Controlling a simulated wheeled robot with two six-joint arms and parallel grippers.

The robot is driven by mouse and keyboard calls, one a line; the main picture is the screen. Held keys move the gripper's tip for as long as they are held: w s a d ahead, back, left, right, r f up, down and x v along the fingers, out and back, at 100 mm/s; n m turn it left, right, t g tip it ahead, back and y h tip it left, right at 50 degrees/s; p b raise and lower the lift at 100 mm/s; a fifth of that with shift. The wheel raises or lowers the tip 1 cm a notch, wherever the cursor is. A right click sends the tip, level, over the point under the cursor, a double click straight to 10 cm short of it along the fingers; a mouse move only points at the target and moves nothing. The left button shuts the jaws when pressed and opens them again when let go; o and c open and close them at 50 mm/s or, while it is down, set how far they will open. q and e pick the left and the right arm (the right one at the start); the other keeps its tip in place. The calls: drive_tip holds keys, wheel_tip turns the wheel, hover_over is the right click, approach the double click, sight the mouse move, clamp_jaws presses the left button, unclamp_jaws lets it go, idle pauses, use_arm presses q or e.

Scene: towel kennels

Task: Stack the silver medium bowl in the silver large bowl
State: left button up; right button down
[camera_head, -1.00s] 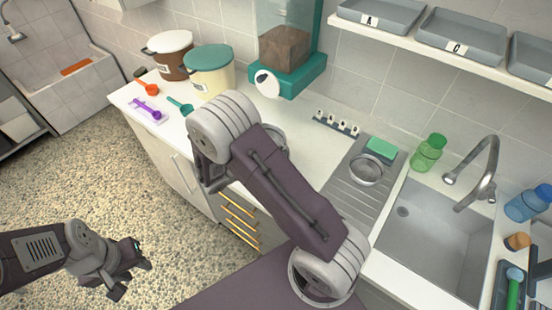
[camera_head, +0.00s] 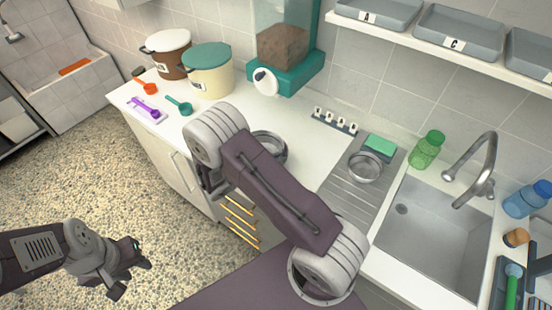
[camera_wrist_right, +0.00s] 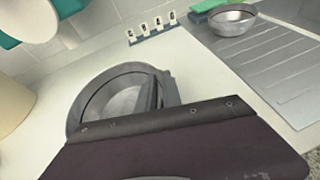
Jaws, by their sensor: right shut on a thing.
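A round silver bowl (camera_head: 270,143) stands on the counter beside my right arm, partly hidden by it. In the right wrist view two rings show there: an outer one, which looks like the silver large bowl (camera_wrist_right: 73,120), and an inner one, which looks like the silver medium bowl (camera_wrist_right: 118,98). A dark finger of my right gripper (camera_wrist_right: 155,95) reaches to the inner bowl's right side, and the gripper is shut on it. Whether the inner bowl rests or hangs just above cannot be told. My left gripper (camera_head: 132,272) is empty over the floor, its jaws apart.
Another silver bowl (camera_head: 365,167) stands on the ridged drainboard (camera_head: 350,200), next to a green sponge (camera_head: 380,145). The sink (camera_head: 430,235) is to the right. A dispenser (camera_head: 285,75) and lidded tubs (camera_head: 207,75) stand behind.

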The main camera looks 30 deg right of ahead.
drive_tip(key=shift+f, duration=0.3)
drive_tip(key=shift+s, duration=0.15)
drive_tip(key=c, duration=1.5)
unclamp_jaws()
drive_tip(key=shift+a, duration=0.1)
